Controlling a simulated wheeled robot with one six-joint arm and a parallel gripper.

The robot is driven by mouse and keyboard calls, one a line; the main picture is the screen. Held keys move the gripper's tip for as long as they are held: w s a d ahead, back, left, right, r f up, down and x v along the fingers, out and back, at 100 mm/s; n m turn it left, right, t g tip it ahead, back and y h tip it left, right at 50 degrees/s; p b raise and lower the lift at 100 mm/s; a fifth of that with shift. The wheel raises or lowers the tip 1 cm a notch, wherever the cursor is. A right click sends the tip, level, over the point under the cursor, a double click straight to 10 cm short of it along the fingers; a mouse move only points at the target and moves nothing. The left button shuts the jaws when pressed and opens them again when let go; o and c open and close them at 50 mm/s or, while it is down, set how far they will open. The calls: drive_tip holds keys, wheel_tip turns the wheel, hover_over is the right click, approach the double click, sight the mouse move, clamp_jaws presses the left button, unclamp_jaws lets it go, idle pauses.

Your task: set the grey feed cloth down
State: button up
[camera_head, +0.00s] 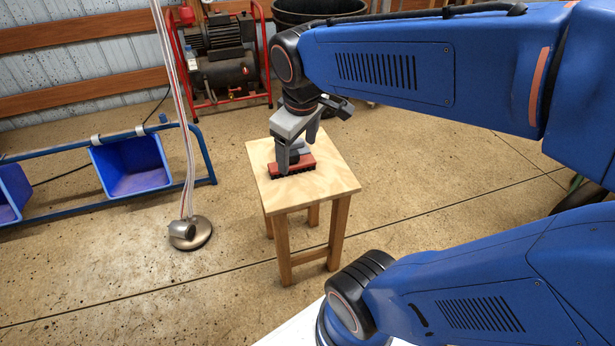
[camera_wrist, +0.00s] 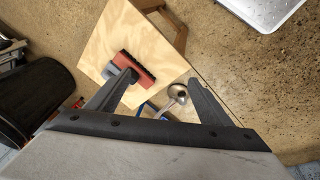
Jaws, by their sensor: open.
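The grey cloth (camera_head: 303,147) appears as a small grey patch on the wooden stool (camera_head: 335,181), against the far side of a red brush (camera_head: 303,164). In the wrist view the grey patch (camera_wrist: 111,71) shows beside the brush (camera_wrist: 143,69), partly hidden by a finger; I cannot tell whether it lies flat or folded. My gripper (camera_head: 298,156) is over the stool, pointing down. In the wrist view my gripper (camera_wrist: 161,78) has its fingers wide apart with nothing between them. One fingertip overlaps the brush in view; contact is unclear.
The near part of the stool top is bare. A hanging cable with a round metal end (camera_head: 190,232) is left of the stool. A blue rail with blue bins (camera_head: 130,164) stands farther left. A red-framed compressor (camera_head: 222,60) and a black tub (camera_head: 318,10) are behind.

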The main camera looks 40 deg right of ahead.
drive_tip(key=s+a+f+m+t+y, duration=0.1)
drive_tip(key=s+a+m, duration=0.1)
drive_tip(key=s+m, duration=0.2)
drive_tip(key=s, duration=0.3)
drive_tip(key=shift+s+a+f+t, duration=0.3)
drive_tip(key=shift+f+t, duration=0.1)
idle(0.8)
